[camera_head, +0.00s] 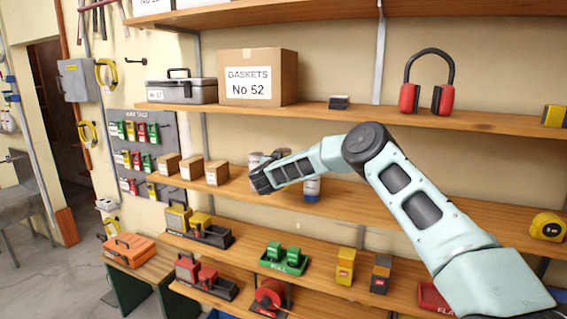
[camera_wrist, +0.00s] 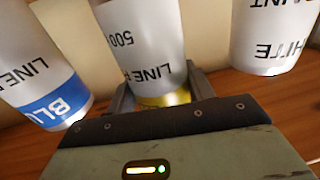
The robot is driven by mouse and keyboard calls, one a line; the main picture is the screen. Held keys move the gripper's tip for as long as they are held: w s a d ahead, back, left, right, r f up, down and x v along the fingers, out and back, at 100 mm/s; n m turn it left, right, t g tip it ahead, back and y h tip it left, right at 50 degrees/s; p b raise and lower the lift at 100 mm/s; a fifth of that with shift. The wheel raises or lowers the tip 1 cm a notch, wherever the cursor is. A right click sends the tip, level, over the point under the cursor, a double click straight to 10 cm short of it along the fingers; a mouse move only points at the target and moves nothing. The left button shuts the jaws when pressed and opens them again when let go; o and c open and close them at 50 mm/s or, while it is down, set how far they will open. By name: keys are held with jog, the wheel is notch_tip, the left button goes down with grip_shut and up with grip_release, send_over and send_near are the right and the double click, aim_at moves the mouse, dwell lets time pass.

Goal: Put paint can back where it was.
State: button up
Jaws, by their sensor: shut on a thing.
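My gripper (camera_head: 262,180) is at the middle shelf, among a row of paint cans. In the wrist view, its two fingers (camera_wrist: 158,95) stand on either side of a white can with a yellow band (camera_wrist: 145,50) marked LINE and 500. The gripper is shut on this can. A white can with a blue band (camera_wrist: 45,75) is on its left there, and a can marked WHITE (camera_wrist: 272,40) on its right. In the head view, the blue-banded can (camera_head: 312,188) shows right of the gripper. My arm hides much of the row. I cannot tell whether the held can touches the shelf.
Small cardboard boxes (camera_head: 191,167) stand left of the gripper on the same shelf. The shelf above (camera_head: 330,112) holds a GASKETS box (camera_head: 258,77) and red ear defenders (camera_head: 428,85). A yellow tape measure (camera_head: 547,227) lies far right. The shelf between has bare room.

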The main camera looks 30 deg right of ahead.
jog(key=shift+f+p, duration=0.45)
jog(key=shift+f, duration=0.8)
jog(key=shift+f, duration=0.15)
jog(key=o, duration=1.4)
